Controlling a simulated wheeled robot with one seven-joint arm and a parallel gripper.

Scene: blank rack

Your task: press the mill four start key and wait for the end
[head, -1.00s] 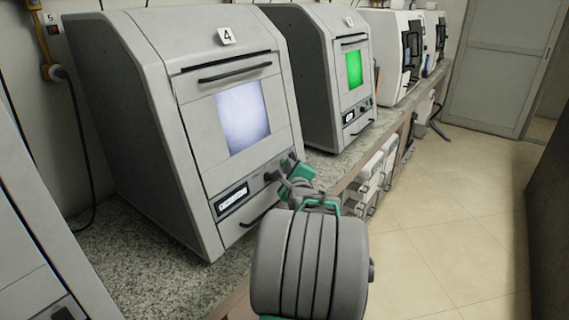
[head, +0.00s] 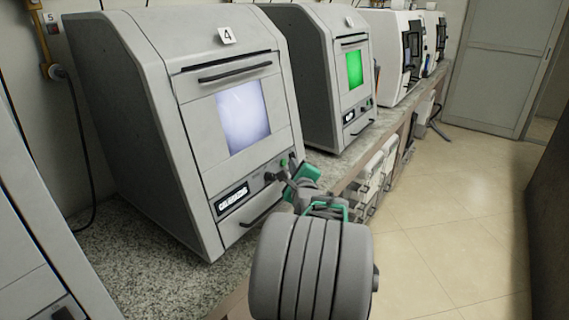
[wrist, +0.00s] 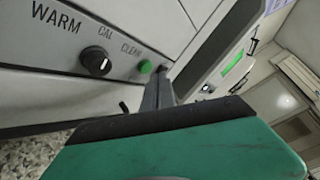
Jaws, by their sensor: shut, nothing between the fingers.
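Mill four (head: 150,110) is the grey cabinet with the "4" label (head: 227,36). Its window (head: 242,118) glows pale white. Its display (head: 232,198) is lit with text too small to read surely. My gripper (head: 281,175) is shut and empty at the right end of this panel. In the wrist view its fingertips (wrist: 160,76) are just beside the green key, over a dark spot; whether they touch the panel I cannot tell.
A similar mill (head: 318,75) with a green-lit window stands to the right, with white machines (head: 391,55) beyond. A speckled counter (head: 125,262) carries them. A dark cable (head: 83,150) hangs at left. The tiled floor (head: 440,240) is clear.

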